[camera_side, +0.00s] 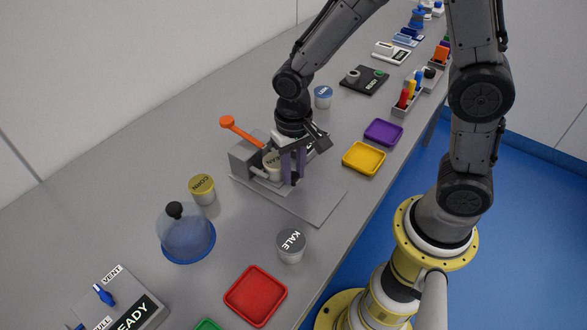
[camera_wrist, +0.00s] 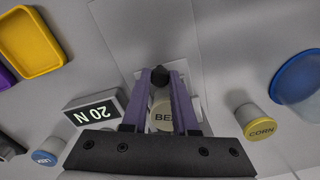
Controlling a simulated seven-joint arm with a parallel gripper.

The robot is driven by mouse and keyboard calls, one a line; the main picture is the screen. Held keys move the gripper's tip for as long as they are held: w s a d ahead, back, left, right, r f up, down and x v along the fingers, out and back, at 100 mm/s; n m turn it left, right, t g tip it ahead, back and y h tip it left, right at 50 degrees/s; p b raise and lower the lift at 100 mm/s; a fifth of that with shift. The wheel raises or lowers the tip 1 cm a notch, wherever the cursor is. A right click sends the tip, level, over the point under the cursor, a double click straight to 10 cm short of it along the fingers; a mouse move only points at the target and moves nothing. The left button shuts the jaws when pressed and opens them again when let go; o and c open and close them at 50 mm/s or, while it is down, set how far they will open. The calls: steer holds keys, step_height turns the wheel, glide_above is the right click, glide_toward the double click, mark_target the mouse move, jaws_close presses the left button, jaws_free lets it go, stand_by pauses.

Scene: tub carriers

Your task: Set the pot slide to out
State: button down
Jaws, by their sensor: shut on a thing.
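My gripper (camera_side: 294,177) has purple fingers and is shut on a small black knob (camera_wrist: 160,75) at the front of the grey press-like device (camera_side: 244,157). The knob belongs to the pot slide, most of which my fingers hide. A cream tub (camera_side: 271,168) sits in the device behind the fingers; its label, starting with "BE" in the wrist view (camera_wrist: 161,117), is partly covered. An orange lever (camera_side: 238,128) rises from the device at the left. A flat grey plate (camera_side: 315,201) extends from the device toward the right front. I cannot tell the slide's exact position.
A CORN tub (camera_side: 202,189), a clear dome (camera_side: 187,238) on a blue base and a KALE tub (camera_side: 291,245) stand nearby. Yellow (camera_side: 364,158), purple (camera_side: 384,132) and red (camera_side: 256,296) trays lie along the front edge. A "20 N" display (camera_wrist: 96,109) is beside the device.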

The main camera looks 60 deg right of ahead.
steer(key=s, duration=0.9)
steer(key=c, duration=0.7)
jaws_free()
steer(key=shift+w+r, duration=0.1)
steer(key=shift+r, duration=0.4)
step_height(320, 180, up, 13)
steer(key=shift+f, duration=0.1)
